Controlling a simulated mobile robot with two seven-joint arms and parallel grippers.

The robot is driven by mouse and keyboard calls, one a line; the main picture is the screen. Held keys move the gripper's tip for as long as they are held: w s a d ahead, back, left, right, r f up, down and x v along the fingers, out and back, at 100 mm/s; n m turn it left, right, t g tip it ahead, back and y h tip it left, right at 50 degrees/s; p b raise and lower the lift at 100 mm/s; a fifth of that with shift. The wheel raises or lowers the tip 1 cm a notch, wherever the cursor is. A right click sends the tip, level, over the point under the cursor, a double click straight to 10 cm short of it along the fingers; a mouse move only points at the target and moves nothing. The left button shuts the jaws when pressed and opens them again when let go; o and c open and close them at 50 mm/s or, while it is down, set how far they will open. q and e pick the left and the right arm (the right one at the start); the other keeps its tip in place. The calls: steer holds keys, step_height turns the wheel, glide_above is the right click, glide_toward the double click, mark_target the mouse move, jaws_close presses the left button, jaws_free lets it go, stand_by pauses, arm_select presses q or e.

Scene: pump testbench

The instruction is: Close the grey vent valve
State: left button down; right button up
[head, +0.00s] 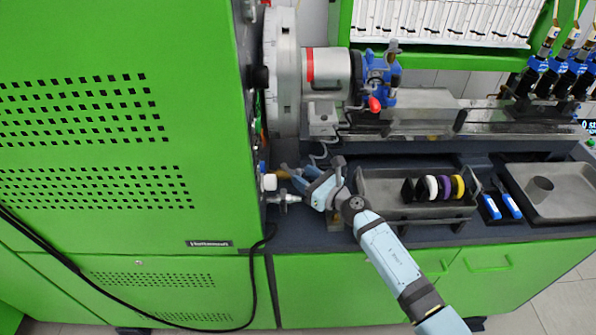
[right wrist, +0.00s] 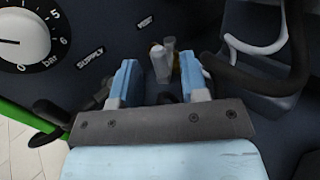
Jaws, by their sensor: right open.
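In the right wrist view, a pale grey lever-like part (right wrist: 160,62), apparently the grey vent valve's handle, stands between and beyond my right gripper's fingertips, near the VENT label (right wrist: 146,22). A second greyish upright piece (right wrist: 171,55) is close beside it. My right gripper (right wrist: 160,78) has its two blue fingers apart, with a gap on each side of the handle. In the head view the right gripper (head: 290,180) is beside the green cabinet's right edge, close to small fittings. The valve's base is hidden. My left gripper is not in view.
A pressure gauge (right wrist: 20,40) and a SUPPLY label (right wrist: 90,58) are left of the fingers. A silver fitting (head: 284,198) sticks out from the green cabinet (head: 120,150). A grey tray (head: 385,210) with coloured rings stands right of the gripper.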

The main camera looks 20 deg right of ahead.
steer(key=shift+x, duration=1.4)
